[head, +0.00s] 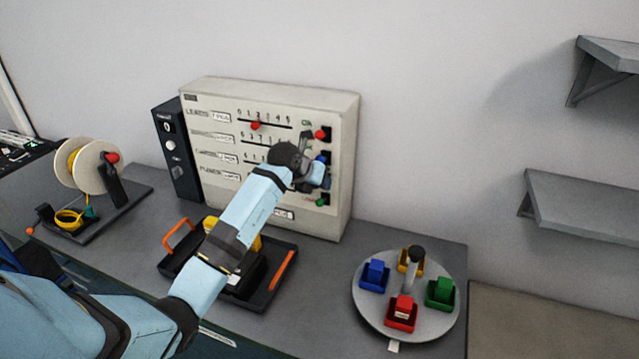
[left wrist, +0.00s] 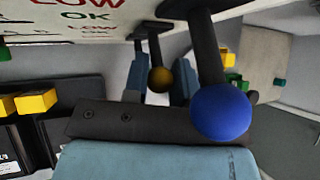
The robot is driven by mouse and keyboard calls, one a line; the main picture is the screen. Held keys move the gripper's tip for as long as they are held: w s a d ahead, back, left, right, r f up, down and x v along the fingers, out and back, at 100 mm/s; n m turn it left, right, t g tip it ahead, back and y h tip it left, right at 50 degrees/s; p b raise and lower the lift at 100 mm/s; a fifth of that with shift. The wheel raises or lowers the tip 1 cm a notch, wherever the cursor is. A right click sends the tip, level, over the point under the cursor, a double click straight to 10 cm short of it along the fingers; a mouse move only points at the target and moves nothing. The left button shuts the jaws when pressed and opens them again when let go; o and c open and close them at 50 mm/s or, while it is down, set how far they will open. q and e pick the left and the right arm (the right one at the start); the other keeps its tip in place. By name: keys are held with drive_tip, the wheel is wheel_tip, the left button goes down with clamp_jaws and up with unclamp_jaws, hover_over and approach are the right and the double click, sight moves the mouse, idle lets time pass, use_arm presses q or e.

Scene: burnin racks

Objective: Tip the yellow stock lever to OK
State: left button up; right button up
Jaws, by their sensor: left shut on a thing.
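The cream panel (head: 215,95) stands on the bench against the wall, with a column of coloured levers at its right side. Red (head: 320,134), blue (head: 322,158) and green (head: 322,200) lever knobs show in the head view. My left gripper (head: 318,178) is at the panel between the blue and green levers and hides the yellow one. In the left wrist view the yellow lever's dark yellow knob (left wrist: 160,80) sits between the two fingers of my left gripper (left wrist: 158,92), which is shut on it. The blue knob (left wrist: 221,112) is close beside the gripper. My right gripper is out of view.
A black tray (head: 285,285) with orange handles lies under my left arm. A round turntable (head: 372,312) with coloured bins stands right of it. A cable spool (head: 82,165) and a dark box (head: 178,150) are left. Grey shelves (head: 585,205) are on the right wall.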

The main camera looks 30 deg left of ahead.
use_arm(q)
drive_tip(key=o, duration=0.7)
drive_tip(key=shift+c, duration=0.2)
drive_tip(key=shift+o, duration=1.2)
drive_tip(key=b+v, duration=0.3)
drive_tip(key=v, duration=1.1)
drive_tip(key=shift+w, duration=0.1)
